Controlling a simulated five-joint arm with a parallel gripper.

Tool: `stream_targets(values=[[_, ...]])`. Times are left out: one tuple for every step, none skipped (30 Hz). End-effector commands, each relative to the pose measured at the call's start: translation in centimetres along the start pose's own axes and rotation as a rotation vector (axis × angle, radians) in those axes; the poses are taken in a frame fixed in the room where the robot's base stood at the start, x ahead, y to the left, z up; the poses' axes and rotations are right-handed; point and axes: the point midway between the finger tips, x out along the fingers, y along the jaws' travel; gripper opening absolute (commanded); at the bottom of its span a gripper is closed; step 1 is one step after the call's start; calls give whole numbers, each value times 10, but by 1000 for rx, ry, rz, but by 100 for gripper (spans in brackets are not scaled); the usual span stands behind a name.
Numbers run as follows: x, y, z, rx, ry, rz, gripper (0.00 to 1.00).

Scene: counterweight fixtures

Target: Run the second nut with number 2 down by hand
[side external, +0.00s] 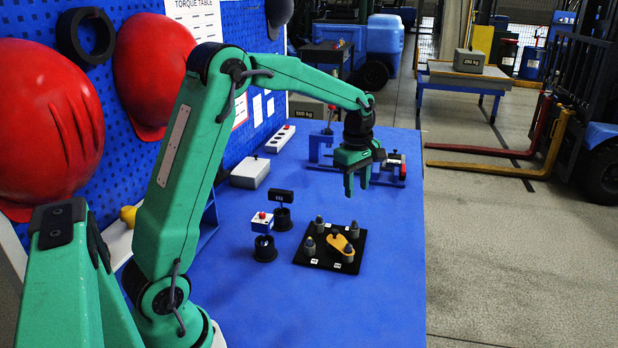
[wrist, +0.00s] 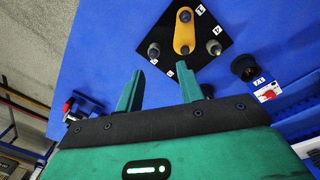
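A black square plate (side external: 330,262) lies on the blue table and carries several upright grey studs or nuts with small white number labels. A yellow oblong link (side external: 341,243) lies on it. In the wrist view the plate (wrist: 222,45) is turned cornerwise, the yellow link (wrist: 184,33) runs across it, and a dark nut (wrist: 153,50) and another (wrist: 214,47) stand either side. The labels are too small to read surely, so I cannot tell which nut is number 2. My gripper (side external: 357,187) is open and empty, above the table beyond the plate; its fingers also show in the wrist view (wrist: 162,72).
Two black cups (side external: 265,248) stand left of the plate, with a red-buttoned box (side external: 262,222) by them. A blue fixture (side external: 321,150) stands behind my gripper. A white box (side external: 250,173) sits near the pegboard wall. The front and right of the table are clear.

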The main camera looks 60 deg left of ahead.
Motion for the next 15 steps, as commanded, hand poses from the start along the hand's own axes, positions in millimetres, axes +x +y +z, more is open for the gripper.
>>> stream_targets(values=[[12,7,-6,-54,-1,-17,37],[17,10,-9,-85,-1,-25,37],[24,14,-12,-124,-1,-34,37],[28,17,-14,-150,-1,-40,37],[33,19,-16,-175,0,-45,37],[38,22,-19,-205,0,-53,37],[41,24,-21,-225,1,-56,37],[44,25,-22,-241,1,-60,37],[48,27,-24,-261,1,-65,37],[50,28,-25,-272,2,-67,37],[51,28,-26,-281,2,-69,37],[53,29,-27,-291,2,-71,37],[54,29,-27,-296,2,-73,37],[54,30,-27,-298,3,-73,37],[54,30,-27,-300,3,-74,37]])
